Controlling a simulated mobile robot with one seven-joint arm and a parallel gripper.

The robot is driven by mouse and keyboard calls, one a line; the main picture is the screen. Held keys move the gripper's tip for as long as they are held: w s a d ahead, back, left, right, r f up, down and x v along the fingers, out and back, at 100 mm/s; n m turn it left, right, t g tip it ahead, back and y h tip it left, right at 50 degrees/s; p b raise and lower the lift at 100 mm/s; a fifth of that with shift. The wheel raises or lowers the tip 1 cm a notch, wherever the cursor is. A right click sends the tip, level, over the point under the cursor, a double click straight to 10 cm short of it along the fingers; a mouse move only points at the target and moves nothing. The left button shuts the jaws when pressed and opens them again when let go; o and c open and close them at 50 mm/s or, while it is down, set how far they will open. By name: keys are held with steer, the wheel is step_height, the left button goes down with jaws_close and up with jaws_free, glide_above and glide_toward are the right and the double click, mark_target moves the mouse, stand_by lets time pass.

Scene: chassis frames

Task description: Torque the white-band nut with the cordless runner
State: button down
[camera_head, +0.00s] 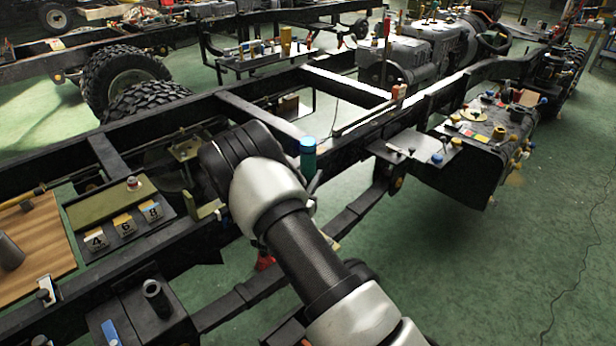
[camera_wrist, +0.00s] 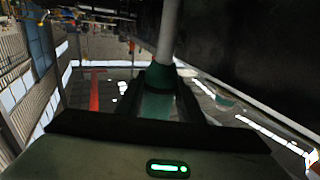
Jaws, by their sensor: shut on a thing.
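In the wrist view my gripper (camera_wrist: 160,108) is shut on a teal tool with a pale grey shaft (camera_wrist: 168,35), which I take to be the cordless runner (camera_wrist: 160,76). The shaft points away from the gripper toward a dark surface. In the head view my arm hides the gripper and most of what it holds. A teal cylinder with a blue top (camera_head: 307,155) shows just right of the arm's bend, above the chassis rail; I cannot tell whether it is part of the runner. I cannot pick out the white-band nut in either view.
Black chassis rails (camera_head: 345,205) run beneath and beyond my arm. At left are a wooden board (camera_head: 50,240) and a green tray (camera_head: 110,208) with numbered blocks 4, 6 and 8 (camera_head: 123,224). A dark tank with small coloured parts (camera_head: 470,155) is at right.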

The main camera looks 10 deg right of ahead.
mark_target(305, 172)
steer(key=shift+s+f, duration=0.1)
steer(key=shift+f, duration=0.05)
steer(key=shift+r+p, duration=0.6)
steer(key=shift+r, duration=1.1)
